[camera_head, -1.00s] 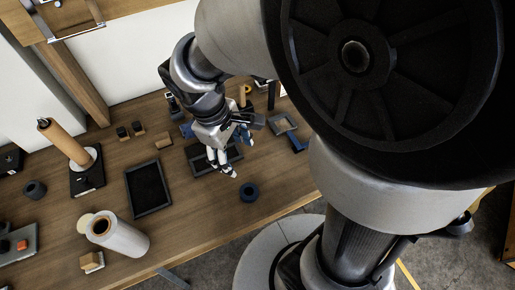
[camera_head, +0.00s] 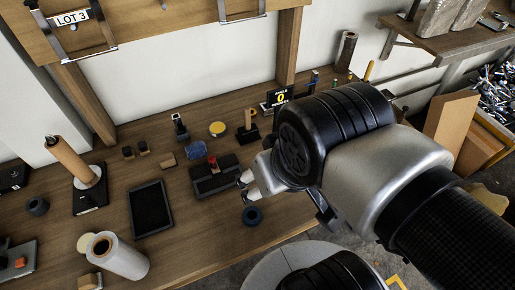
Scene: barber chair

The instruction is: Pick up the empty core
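A bare brown cardboard tube (camera_head: 68,158), which looks like the empty core, stands tilted in the picture on a black stand (camera_head: 90,200) with a white disc, at the left of the bench. A second brown tube (camera_head: 345,50) stands at the back right by the wall. My gripper (camera_head: 246,187) is above the bench front, right of the middle and far right of the tube on the stand. Its two pale fingertips look apart, with nothing seen between them. My arm hides the rest of the gripper.
A white film roll (camera_head: 120,260) stands at the front left. A black tray (camera_head: 151,226) lies near the middle. A shelf (camera_head: 445,38) juts out at right.

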